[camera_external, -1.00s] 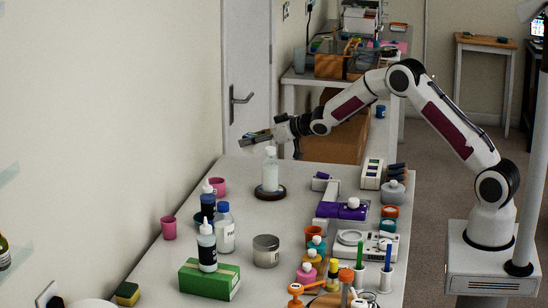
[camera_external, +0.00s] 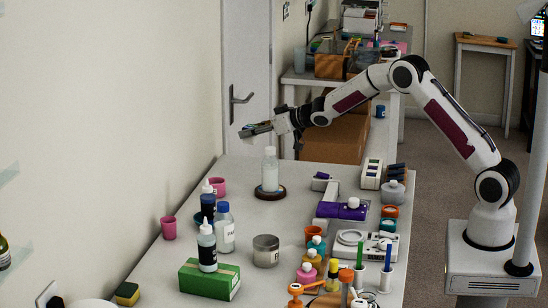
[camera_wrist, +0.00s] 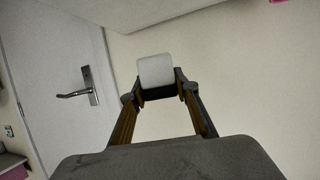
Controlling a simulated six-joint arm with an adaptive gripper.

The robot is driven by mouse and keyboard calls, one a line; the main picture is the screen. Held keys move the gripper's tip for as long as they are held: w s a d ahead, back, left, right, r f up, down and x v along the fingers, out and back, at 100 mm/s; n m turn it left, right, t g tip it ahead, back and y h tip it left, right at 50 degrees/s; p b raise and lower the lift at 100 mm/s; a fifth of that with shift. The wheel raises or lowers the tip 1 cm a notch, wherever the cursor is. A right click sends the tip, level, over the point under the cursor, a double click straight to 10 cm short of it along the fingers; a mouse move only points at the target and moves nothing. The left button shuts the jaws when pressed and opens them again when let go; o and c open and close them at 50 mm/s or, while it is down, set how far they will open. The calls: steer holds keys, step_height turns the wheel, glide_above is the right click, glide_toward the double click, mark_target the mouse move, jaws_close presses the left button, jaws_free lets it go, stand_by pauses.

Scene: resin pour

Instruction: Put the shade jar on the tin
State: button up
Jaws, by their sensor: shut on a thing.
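The silver tin (camera_external: 266,250) stands upright on the white table, left of the row of small coloured jars. Small jars with pale caps stand near the table front: a pink one (camera_external: 307,272), a yellow-orange one (camera_external: 312,257) and a teal one (camera_external: 317,246). I cannot tell which is the shade jar. My gripper (camera_external: 248,131) is raised above the table's far end, well away from the tin. In the wrist view my gripper (camera_wrist: 159,88) is shut on a small off-white, rounded block-like thing (camera_wrist: 156,70); its identity is unclear.
A clear bottle (camera_external: 270,168) stands on a dark round base below my gripper. Bottles, pink cups and a green box (camera_external: 209,279) crowd the left. A purple stand (camera_external: 340,206) and a white scale-like device (camera_external: 364,244) are at right. Bare table lies around the tin.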

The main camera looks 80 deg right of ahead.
steer(key=shift+w+a, duration=0.2)
steer(key=shift+a, duration=0.25)
steer(key=a+r+n+y, duration=0.3)
steer(key=a+r, duration=0.1)
steer(key=a, duration=1.2)
steer(key=a+r+n+y, duration=0.2)
steer(key=a+r+y, duration=0.15)
steer(key=a, duration=1.15)
steer(key=s+a+n+g+y, duration=0.1)
steer(key=s+a+n+y, duration=0.2)
steer(key=s+a, duration=0.6)
steer(key=s+a+f+n+g+y, duration=0.1)
steer(key=s+a+n+g+y, duration=0.1)
steer(key=s+a, duration=0.7)
steer(key=a+n+y, duration=0.1)
steer(key=a, duration=0.5)
steer(key=shift+s+n, duration=0.2)
steer(key=shift+n, duration=0.2)
